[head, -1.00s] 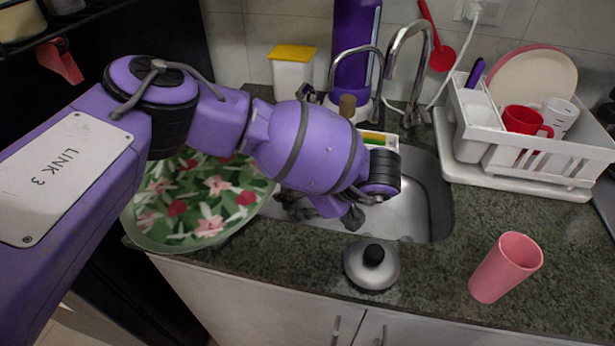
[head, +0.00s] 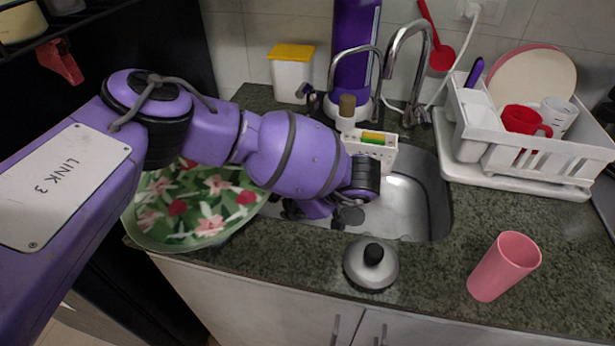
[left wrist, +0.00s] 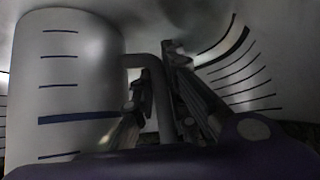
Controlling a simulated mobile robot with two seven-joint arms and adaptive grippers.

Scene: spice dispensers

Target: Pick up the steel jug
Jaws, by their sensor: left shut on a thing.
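The steel jug (left wrist: 65,85) stands large at the left of the left wrist view, a grey cylinder with dark level lines and one thicker blue line. Its bent handle (left wrist: 158,95) runs down between the fingers of my left gripper (left wrist: 162,85), which is shut on it. In the head view my left gripper (head: 345,215) is low over the sink's left part, mostly hidden by my purple forearm. I cannot make out the jug in the head view. My right gripper is not in view.
The steel sink (head: 412,205) lies below the taps. A silver lid with black knob (head: 371,268) and a pink cup (head: 504,267) stand on the front counter. A floral tray (head: 195,205) is at left, a white dish rack (head: 540,150) at right, a sponge holder (head: 372,148) behind.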

